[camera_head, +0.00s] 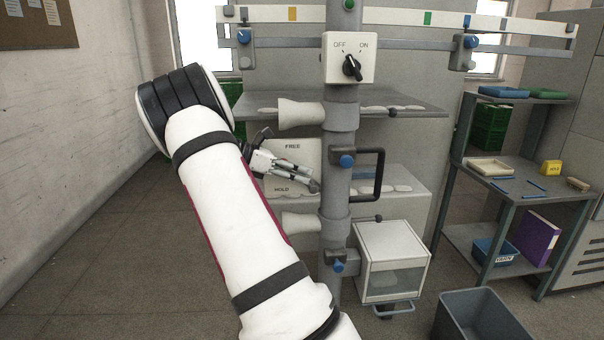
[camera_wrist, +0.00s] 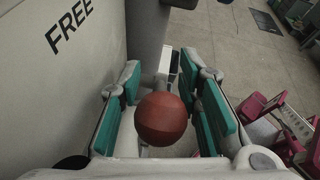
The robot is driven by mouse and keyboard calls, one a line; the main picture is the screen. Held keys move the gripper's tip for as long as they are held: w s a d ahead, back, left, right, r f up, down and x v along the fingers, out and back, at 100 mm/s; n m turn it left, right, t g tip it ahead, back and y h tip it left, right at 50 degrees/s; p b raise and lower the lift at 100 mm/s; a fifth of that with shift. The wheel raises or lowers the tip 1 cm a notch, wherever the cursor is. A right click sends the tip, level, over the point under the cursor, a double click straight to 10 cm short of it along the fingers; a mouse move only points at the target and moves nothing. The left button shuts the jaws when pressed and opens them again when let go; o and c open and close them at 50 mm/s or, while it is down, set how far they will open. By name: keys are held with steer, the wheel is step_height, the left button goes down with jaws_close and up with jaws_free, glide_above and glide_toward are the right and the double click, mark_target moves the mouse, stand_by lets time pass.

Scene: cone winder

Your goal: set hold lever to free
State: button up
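The hold lever's round red knob (camera_wrist: 162,118) shows in the wrist view, between the teal pads of my gripper (camera_wrist: 162,82). The fingers are apart, one on each side of the knob, and I see no clear grip on it. The lever's shaft is mostly hidden behind the knob. In the head view my gripper (camera_head: 312,180) lies in front of the pale label plate (camera_head: 306,150), with FREE at its top and HOLD at its bottom. My gripper hides the lever there, so its setting cannot be told. The plate with FREE (camera_wrist: 70,60) also shows in the wrist view.
A grey post (camera_head: 338,205) with a black handle (camera_head: 380,177) stands just right of my gripper. An OFF/ON switch box (camera_head: 338,70) is above. White cones (camera_head: 300,113) project nearby. A clear-fronted box (camera_head: 392,262) and a grey bin (camera_head: 484,318) are lower right.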

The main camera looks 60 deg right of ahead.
steer(key=v, duration=1.1)
steer(key=shift+a+f, duration=0.1)
steer(key=shift+c, duration=0.2)
